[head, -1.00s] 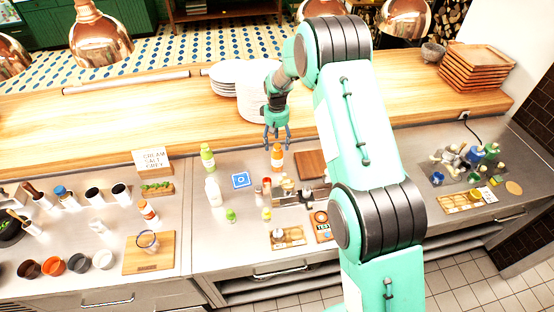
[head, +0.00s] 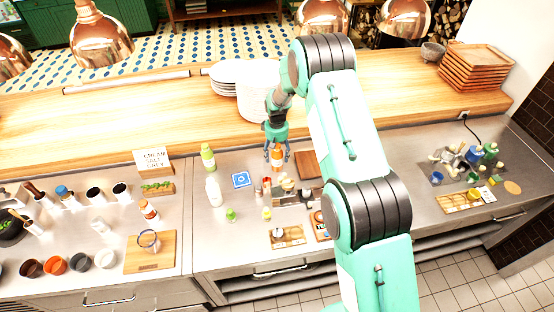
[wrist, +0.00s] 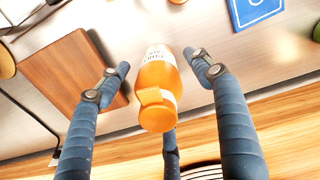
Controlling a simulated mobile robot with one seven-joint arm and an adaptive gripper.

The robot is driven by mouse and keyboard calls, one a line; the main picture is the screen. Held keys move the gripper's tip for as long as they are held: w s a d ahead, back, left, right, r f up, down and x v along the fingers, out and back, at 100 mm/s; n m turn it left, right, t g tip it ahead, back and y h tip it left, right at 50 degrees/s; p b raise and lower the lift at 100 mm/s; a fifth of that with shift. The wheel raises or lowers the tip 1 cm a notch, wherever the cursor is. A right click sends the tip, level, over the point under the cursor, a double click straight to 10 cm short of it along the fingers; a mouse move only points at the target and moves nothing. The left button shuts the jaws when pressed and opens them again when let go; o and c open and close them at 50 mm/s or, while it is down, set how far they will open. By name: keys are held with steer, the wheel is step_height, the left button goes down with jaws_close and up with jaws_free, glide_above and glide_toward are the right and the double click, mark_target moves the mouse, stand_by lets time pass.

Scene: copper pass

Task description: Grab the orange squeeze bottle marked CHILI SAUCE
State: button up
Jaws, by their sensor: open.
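The orange squeeze bottle (head: 277,157) stands on the steel counter near the wooden ledge. In the wrist view the orange bottle (wrist: 157,92) shows its orange cap toward the camera and a white label with partly readable dark lettering. My gripper (head: 276,150) is at the bottle in the head view, over its upper part. In the wrist view the fingers of my gripper (wrist: 160,75) are spread, with one on each side of the bottle and a third below it. Gaps show between the side fingers and the bottle.
A green-capped bottle (head: 208,157) and a white bottle (head: 214,191) stand to the left, beside a blue card (head: 241,180). A brown board (wrist: 75,65) lies close to the fingers. Stacked white plates (head: 257,104) stand on the ledge behind my gripper.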

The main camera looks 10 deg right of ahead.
mark_target(277, 161)
steer(key=shift+f, duration=0.25)
steer(key=shift+f+p, duration=0.7)
steer(key=shift+f, duration=1.9)
steer(key=c, duration=1.5)
